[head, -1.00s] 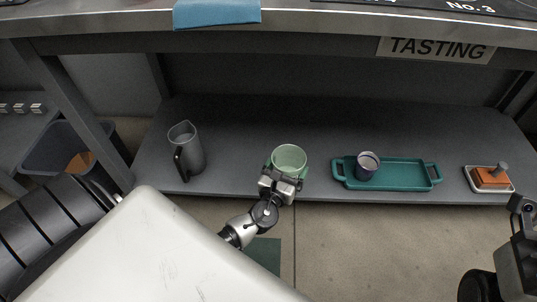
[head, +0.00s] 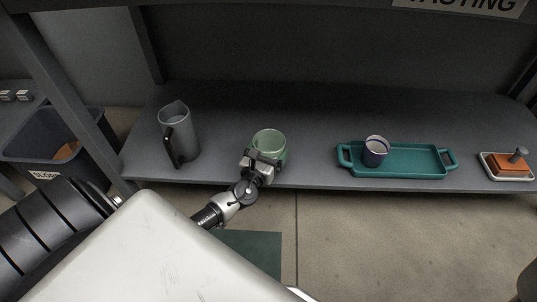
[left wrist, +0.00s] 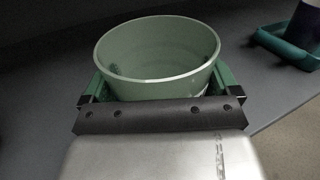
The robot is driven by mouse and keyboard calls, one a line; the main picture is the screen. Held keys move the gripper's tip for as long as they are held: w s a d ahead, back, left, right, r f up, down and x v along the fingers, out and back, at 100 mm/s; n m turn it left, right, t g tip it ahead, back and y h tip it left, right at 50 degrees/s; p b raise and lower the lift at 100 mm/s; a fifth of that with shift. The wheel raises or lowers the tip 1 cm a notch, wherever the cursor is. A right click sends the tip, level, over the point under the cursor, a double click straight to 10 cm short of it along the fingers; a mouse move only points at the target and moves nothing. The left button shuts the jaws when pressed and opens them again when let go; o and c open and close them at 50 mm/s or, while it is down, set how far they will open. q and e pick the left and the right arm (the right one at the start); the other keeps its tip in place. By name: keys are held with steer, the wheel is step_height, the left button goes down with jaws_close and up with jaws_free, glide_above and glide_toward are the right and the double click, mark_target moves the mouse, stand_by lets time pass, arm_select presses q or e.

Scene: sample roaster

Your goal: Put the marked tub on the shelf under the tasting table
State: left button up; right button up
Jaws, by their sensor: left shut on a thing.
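The tub (head: 270,143) is a light green round open container, upright at the shelf's front edge in the head view. It fills the middle of the left wrist view (left wrist: 158,52) and looks empty inside. Its marking cannot be made out. My left gripper (head: 262,160) is shut on the tub, with a green-faced finger on each side of it. The grey shelf (head: 320,120) under the tasting table runs behind and below the tub. I cannot tell whether the tub's base touches the shelf. My right gripper is not in view.
A grey jug (head: 177,132) stands left of the tub on the shelf. A teal tray (head: 415,162) holding a dark cup (head: 375,151) lies to the right, with a dish with an orange block (head: 507,166) beyond. A slop bin (head: 55,145) stands far left. Shelf behind the tub is clear.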

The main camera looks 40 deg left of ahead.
arm_select(q)
steer(key=shift+f, duration=0.2)
steer(key=o, duration=0.7)
steer(key=shift+c, duration=0.2)
